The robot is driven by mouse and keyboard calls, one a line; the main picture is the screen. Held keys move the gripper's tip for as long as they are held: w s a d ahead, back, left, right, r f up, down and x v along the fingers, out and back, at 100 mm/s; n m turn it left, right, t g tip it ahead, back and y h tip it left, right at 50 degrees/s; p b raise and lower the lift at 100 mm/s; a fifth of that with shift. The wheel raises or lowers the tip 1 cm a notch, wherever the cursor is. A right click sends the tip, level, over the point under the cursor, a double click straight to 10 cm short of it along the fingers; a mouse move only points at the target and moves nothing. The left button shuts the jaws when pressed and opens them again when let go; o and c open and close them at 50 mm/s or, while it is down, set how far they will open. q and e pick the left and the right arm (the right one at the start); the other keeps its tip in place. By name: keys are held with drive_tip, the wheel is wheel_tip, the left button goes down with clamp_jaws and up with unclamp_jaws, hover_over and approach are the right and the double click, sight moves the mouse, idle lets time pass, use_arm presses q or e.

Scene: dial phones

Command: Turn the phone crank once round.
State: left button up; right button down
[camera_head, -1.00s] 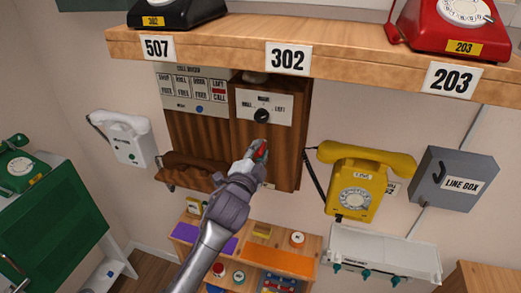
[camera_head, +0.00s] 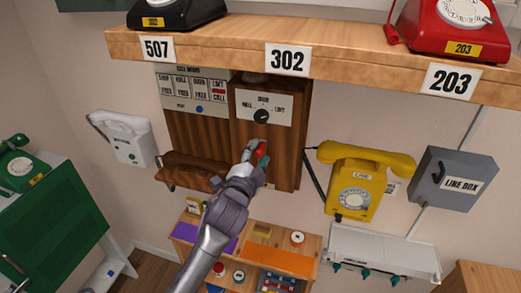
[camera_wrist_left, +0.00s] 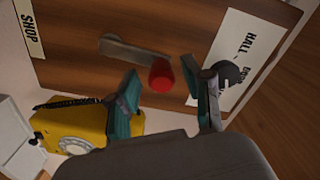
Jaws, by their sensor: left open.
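The phone crank shows in the left wrist view as a grey metal arm (camera_wrist_left: 132,50) with a red knob (camera_wrist_left: 161,76) at its end, on the front of a brown wooden box (camera_head: 285,155). In the head view the red knob (camera_head: 262,150) shows at my left gripper's tip, and the crank's arm is hidden there. My left gripper (camera_head: 256,156) is open. In the left wrist view its two teal fingers (camera_wrist_left: 160,84) stand on either side of the red knob, with gaps visible. My right gripper is not in view.
A rotary selector (camera_head: 262,115) sits on the box just above the crank. The shelf (camera_head: 225,48) overhangs the box. A brown handset (camera_head: 192,168) is left of the gripper, and a yellow phone (camera_head: 357,185) hangs close on the right. A low shelf unit (camera_head: 305,243) stands below.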

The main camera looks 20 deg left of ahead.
use_arm(q)
drive_tip(key=shift+s+r, duration=0.1)
drive_tip(key=shift+s, duration=0.7)
drive_tip(key=shift+s+a, duration=0.1)
drive_tip(key=shift+s, duration=2.1)
drive_tip(key=shift+w, duration=0.1)
wheel_tip(320, 180, down, 26)
drive_tip(key=s+n+g+b, duration=0.2)
drive_tip(key=g+b, duration=0.2)
drive_tip(key=g, duration=0.1)
drive_tip(key=s+a+f+n+g+b, duration=0.15)
drive_tip(key=s+f, duration=0.35)
drive_tip(key=f, duration=0.7)
drive_tip(key=s+a+f+n+g+b, duration=0.1)
drive_tip(key=s+f+g+b, duration=0.3)
drive_tip(key=f, duration=0.8)
drive_tip(key=s+a+f+n+g+b, duration=0.2)
drive_tip(key=s+f+n+g, duration=0.1)
drive_tip(key=s+f, duration=1.55)
drive_tip(key=s+a+f+n+g+b, duration=0.1)
drive_tip(key=s+f, duration=0.3)
drive_tip(key=s, duration=0.6)
drive_tip(key=s+a+f+n+g+b, duration=0.1)
drive_tip(key=s+f, duration=0.3)
drive_tip(key=s, duration=0.5)
drive_tip(key=shift+s+f+g+y+b, duration=0.2)
drive_tip(key=shift+s+g+y+b, duration=0.15)
drive_tip(key=shift+g, duration=0.4)
